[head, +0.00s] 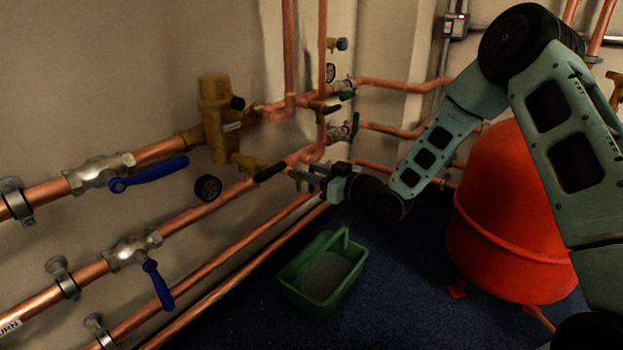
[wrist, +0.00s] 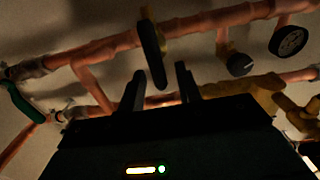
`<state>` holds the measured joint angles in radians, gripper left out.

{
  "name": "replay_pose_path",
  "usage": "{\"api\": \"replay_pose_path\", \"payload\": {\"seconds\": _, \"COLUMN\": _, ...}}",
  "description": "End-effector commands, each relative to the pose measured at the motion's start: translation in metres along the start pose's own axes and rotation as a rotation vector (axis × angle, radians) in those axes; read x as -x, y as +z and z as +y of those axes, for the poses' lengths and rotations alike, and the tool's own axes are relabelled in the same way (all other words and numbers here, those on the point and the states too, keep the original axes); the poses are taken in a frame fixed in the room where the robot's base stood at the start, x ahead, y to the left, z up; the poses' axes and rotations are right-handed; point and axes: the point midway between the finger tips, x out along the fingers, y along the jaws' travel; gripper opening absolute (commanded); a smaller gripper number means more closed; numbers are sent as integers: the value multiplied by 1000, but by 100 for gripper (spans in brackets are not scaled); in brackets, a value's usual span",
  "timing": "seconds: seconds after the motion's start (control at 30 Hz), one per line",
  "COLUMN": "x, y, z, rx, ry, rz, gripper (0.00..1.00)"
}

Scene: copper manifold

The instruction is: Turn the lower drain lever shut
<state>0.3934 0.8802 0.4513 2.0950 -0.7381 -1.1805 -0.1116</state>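The lower drain lever is a black handle (head: 270,171) on a small brass valve at the lower copper pipe, left of my gripper in the head view. In the wrist view the black handle (wrist: 152,52) stands crosswise to the pipe. Its end shows in the gap between my finger tips. My gripper (head: 308,178) is in front of the pipes; in the wrist view its two fingers (wrist: 160,72) are apart, with nothing clamped. I cannot tell how deep the handle sits between them.
A brass mixing valve (head: 217,120) and a round black gauge (head: 208,188) are left of the drain lever. Green handles (head: 354,126) are to the right, blue levers (head: 150,173) at left. A green tray (head: 325,275) is on the floor; a red tank (head: 510,215) stands right.

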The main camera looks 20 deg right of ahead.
Motion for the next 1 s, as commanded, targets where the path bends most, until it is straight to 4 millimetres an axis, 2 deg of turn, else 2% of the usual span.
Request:
{"api": "replay_pose_path", "payload": {"seconds": 0.1, "x": -6, "y": 0, "z": 0, "rx": 1, "ry": 0, "rz": 2, "gripper": 34}}
{"api": "replay_pose_path", "payload": {"seconds": 0.37, "x": -7, "y": -1, "z": 0, "rx": 0, "ry": 0, "rz": 1, "gripper": 34}}
{"api": "replay_pose_path", "payload": {"seconds": 0.47, "x": -7, "y": -1, "z": 0, "rx": 0, "ry": 0, "rz": 1, "gripper": 12}}
{"api": "replay_pose_path", "payload": {"seconds": 0.5, "x": -7, "y": -1, "z": 0, "rx": 0, "ry": 0, "rz": 1, "gripper": 1}}
{"api": "replay_pose_path", "payload": {"seconds": 0.77, "x": -6, "y": -1, "z": 0, "rx": -6, "ry": 0, "rz": 1, "gripper": 0}}
{"api": "replay_pose_path", "payload": {"seconds": 1.0, "x": -6, "y": -4, "z": 2, "rx": -81, "ry": 0, "rz": -1, "gripper": 0}}
